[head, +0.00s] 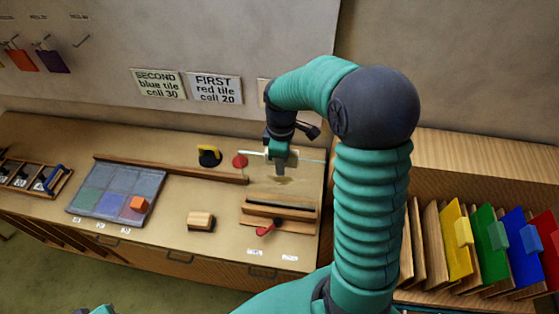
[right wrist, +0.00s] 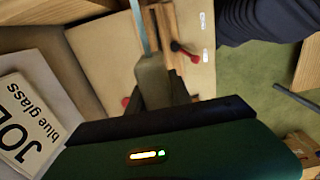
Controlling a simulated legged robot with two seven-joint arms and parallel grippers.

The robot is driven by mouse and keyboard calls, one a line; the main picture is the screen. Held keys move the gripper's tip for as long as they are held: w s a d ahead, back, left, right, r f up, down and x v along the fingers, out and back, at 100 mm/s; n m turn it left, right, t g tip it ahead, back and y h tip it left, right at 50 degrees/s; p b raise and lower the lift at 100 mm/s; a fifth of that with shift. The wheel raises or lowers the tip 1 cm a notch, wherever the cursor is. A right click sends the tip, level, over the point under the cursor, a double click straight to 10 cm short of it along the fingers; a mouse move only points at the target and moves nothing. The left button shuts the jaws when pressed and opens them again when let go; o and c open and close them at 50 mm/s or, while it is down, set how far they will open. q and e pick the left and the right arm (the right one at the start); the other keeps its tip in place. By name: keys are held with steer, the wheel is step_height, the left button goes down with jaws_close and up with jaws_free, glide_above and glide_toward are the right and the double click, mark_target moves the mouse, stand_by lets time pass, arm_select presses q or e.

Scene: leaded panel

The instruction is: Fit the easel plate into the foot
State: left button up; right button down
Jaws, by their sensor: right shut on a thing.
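My right gripper (head: 282,166) is shut on the easel plate (head: 312,160), which shows as a thin pale sheet seen nearly edge-on above the bench. In the right wrist view the plate (right wrist: 139,28) is a narrow pale-blue strip rising from a grey-green block (right wrist: 151,80) between the dark fingers. The foot (head: 280,201) is a wooden piece with a long dark slot, lying on the bench below and in front of the gripper. A red-handled lever (head: 266,229) sits at its front. The plate is apart from the foot.
A tiled panel (head: 118,186) with an orange block (head: 138,204) lies to the left, along a wooden rail (head: 170,169). A small wooden block (head: 200,221) and a black-and-yellow item (head: 209,156) are nearby. Coloured sheets (head: 455,240) stand in a rack at right.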

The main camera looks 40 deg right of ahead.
mark_target(281, 181)
steer(key=shift+w, duration=0.1)
steer(key=shift+a, duration=0.15)
steer(key=shift+f+b, duration=0.3)
steer(key=shift+f, duration=0.45)
stand_by(0.4)
steer(key=shift+f+b, duration=1.3)
steer(key=shift+f, duration=0.85)
stand_by(0.4)
steer(key=c, duration=1.1)
jaws_free()
steer(key=shift+s, duration=0.2)
steer(key=shift+c, duration=0.2)
steer(key=shift+o, duration=0.3)
steer(key=shift+w, duration=0.1)
